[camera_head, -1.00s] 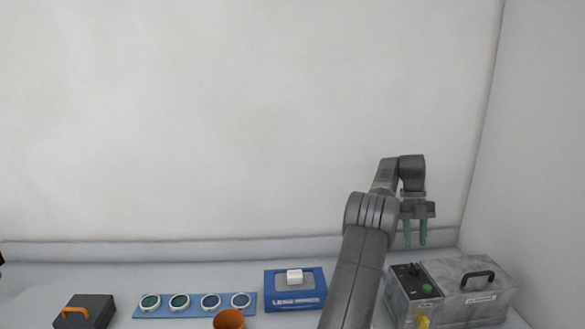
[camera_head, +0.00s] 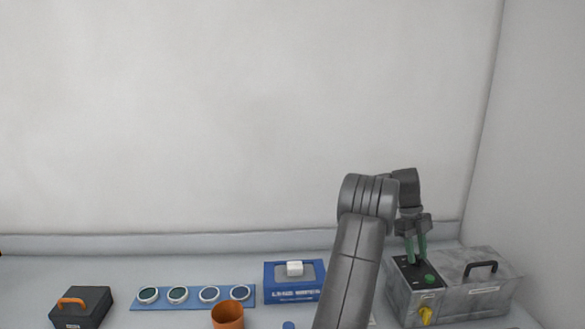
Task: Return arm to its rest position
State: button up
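My gripper (camera_head: 416,254) has green fingers that point down, with a gap between them and nothing seen in it. Its fingertips show over the dark control panel (camera_head: 404,266) on the grey marbled box (camera_head: 465,305) at the right. A green button (camera_head: 430,280) on the panel sits just below and right of the fingertips. I cannot tell whether the fingers touch the panel. My arm rises from the bottom of the view and bends down toward the box.
A yellow knob (camera_head: 425,315) is on the box's front and a black handle (camera_head: 481,267) on its lid. To the left are a blue case (camera_head: 283,294), an orange cup (camera_head: 228,316), a blue strip (camera_head: 190,304) with several round lenses, and a black box (camera_head: 93,300) with an orange handle.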

jog(key=n+b, duration=0.1)
jog(key=n, duration=0.1)
jog(key=n+t+h+b, duration=0.1)
jog(key=shift+s+a+f+n, duration=0.1)
jog(key=shift+f+n, duration=0.05)
jog(key=shift+n, duration=0.25)
jog(key=n+t+h+b, duration=0.1)
jog(key=n+b, duration=0.2)
jog(key=n, duration=0.1)
jog(key=shift+s+a+n, duration=0.1)
jog(key=shift+n, duration=0.2)
jog(key=n+t+b, duration=0.1)
jog(key=n, duration=0.1)
jog(key=n+t+b, duration=0.1)
jog(key=n, duration=0.2)
jog(key=shift+s+h, duration=0.1)
jog(key=shift+h, duration=0.3)
jog(key=shift+n+t+b, duration=0.55)
jog(key=shift+n+t, duration=0.05)
jog(key=shift+n, duration=0.6)
jog(key=shift+r, duration=0.2)
